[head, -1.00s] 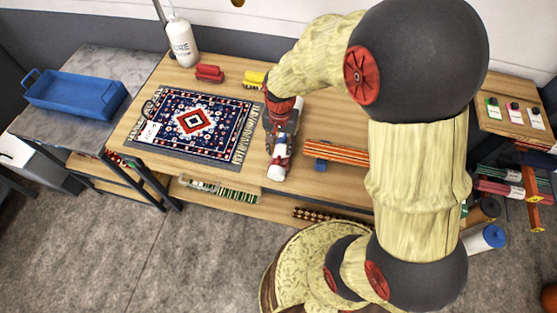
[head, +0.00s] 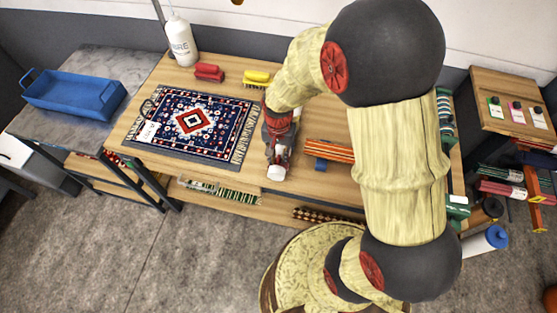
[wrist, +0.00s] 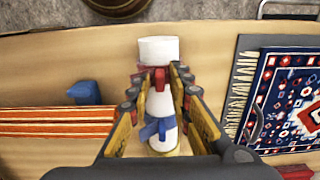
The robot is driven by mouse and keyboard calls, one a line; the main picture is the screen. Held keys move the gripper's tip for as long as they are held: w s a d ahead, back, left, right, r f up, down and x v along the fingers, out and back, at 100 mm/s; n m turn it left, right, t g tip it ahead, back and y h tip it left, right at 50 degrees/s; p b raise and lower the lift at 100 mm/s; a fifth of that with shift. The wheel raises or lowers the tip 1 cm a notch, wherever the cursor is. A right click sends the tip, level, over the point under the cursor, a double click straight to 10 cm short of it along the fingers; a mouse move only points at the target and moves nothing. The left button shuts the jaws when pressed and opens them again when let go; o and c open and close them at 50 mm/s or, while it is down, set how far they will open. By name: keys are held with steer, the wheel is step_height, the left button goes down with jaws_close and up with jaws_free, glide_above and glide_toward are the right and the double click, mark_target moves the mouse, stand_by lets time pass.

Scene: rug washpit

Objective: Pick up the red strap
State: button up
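A white rolled or bottle-like item (wrist: 158,50) lies on the wooden bench, pointing toward its front edge. A red strap (wrist: 160,79) shows on it between my fingertips, and a blue strap (wrist: 157,128) crosses it nearer my palm. My gripper (wrist: 160,76) is open, with its yellow-padded fingers on either side of the white item and the red strap. Whether the fingers touch the strap is unclear. In the head view my gripper (head: 279,160) points down at the bench and hides most of the strap. The white end (head: 277,174) shows below it.
A patterned rug (head: 195,121) lies left of my gripper. An orange-striped textile (head: 332,150) with a blue item (head: 320,164) lies to the right. Red (head: 209,72) and yellow (head: 256,77) brushes and a white bottle (head: 181,42) stand behind. A blue tray (head: 73,94) is far left.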

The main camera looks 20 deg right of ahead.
jaws_close()
steer(key=shift+r, duration=0.1)
